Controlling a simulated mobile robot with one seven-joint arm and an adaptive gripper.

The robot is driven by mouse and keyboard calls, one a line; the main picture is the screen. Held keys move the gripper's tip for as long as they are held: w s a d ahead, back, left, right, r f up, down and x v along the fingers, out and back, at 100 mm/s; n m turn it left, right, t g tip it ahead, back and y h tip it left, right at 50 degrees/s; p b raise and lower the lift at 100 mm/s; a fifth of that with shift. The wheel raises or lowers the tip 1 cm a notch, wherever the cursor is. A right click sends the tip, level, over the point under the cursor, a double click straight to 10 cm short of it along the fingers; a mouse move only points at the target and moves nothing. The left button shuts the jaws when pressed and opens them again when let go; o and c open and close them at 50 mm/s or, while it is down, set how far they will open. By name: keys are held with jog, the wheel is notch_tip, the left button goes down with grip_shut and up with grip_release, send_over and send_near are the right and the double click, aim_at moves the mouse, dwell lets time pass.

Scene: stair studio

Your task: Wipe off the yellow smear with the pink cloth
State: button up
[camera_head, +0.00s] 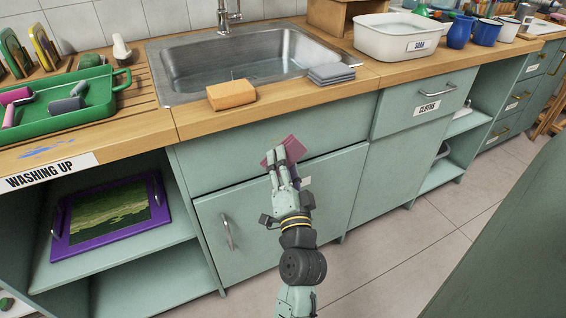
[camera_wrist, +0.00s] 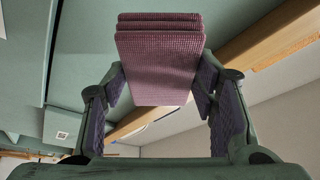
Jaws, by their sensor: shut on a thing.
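The pink cloth (camera_head: 292,147) is folded and held in front of the green cabinet front below the sink. It also shows in the wrist view (camera_wrist: 160,65) as a ribbed, layered pad. My gripper (camera_head: 283,162) is shut on it, with one dark-padded finger on each side in the wrist view (camera_wrist: 160,85). The cloth points toward the cabinet; I cannot tell whether it touches. I see no clear yellow smear in either view; part of the cabinet front is hidden behind the cloth and gripper.
A blue smear (camera_head: 46,148) lies on the wooden counter (camera_head: 150,128) at left. An orange sponge (camera_head: 231,95) and folded grey cloths (camera_head: 331,73) sit along the sink (camera_head: 215,60). A cabinet door handle (camera_head: 227,232) sticks out at lower left. The floor (camera_head: 400,250) at right is clear.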

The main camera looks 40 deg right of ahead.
jog(key=shift+s, duration=0.15)
jog(key=shift+s+a+f+b, duration=0.1)
jog(key=shift+s+a+b, duration=0.1)
jog(key=shift+s+b, duration=0.6)
jog(key=shift+s+a, duration=0.15)
jog(key=shift+s, duration=0.4)
jog(key=shift+w+d+p, duration=0.25)
jog(key=shift+w+p, duration=0.3)
jog(key=shift+w, duration=0.65)
jog(key=shift+w+d+p, duration=0.25)
jog(key=shift+w+p, duration=0.25)
jog(key=shift+w, duration=0.65)
jog(key=shift+w+d, duration=0.15)
jog(key=shift+w, duration=0.4)
jog(key=shift+w+d, duration=0.15)
jog(key=shift+w, duration=0.4)
jog(key=shift+w+d+p, duration=0.25)
jog(key=shift+w+p, duration=0.2)
jog(key=shift+w, duration=0.5)
